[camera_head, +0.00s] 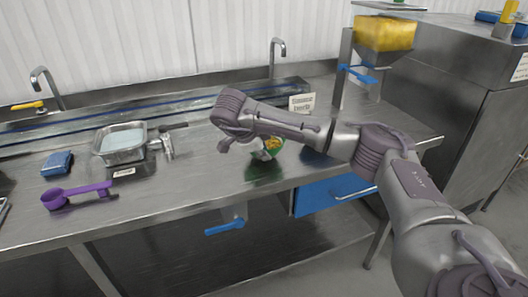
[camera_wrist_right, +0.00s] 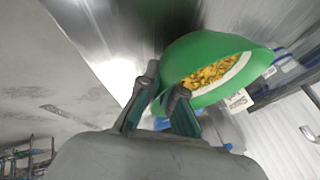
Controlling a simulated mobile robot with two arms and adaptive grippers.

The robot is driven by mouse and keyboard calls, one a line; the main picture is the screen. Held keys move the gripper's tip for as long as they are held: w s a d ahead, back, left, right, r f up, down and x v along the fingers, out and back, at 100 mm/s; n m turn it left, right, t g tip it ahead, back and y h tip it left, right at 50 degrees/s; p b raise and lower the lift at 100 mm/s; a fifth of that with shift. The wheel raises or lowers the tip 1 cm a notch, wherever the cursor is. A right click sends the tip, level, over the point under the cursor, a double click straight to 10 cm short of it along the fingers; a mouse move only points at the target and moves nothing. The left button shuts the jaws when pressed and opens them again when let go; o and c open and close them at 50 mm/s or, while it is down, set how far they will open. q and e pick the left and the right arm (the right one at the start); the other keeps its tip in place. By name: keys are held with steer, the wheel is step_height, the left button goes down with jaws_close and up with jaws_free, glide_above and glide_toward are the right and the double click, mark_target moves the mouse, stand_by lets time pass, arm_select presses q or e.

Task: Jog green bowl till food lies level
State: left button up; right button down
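The green bowl (camera_head: 279,149) is on or just above the steel counter in the head view, partly hidden by my right arm. The bowl (camera_wrist_right: 222,46) fills the upper middle of the right wrist view. Yellow-orange food (camera_wrist_right: 212,74) lies inside it; I cannot tell whether its surface is level. My right gripper (camera_wrist_right: 164,92) has one finger on each side of the bowl's near rim and is shut on it. In the head view the right gripper (camera_head: 261,154) is small beside the bowl. My left gripper is not in view.
A purple scoop (camera_head: 78,194), a blue item (camera_head: 57,162) and a metal tray (camera_head: 122,153) on a scale stand to the left. A small sign (camera_head: 302,104) stands behind my arm. A yellow-filled hopper (camera_head: 384,34) is at the back right.

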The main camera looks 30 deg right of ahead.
steer(key=shift+f, duration=0.4)
steer(key=shift+f, duration=0.1)
steer(key=shift+f, duration=0.25)
steer(key=c, duration=1.2)
jaws_free()
steer(key=shift+c, duration=0.2)
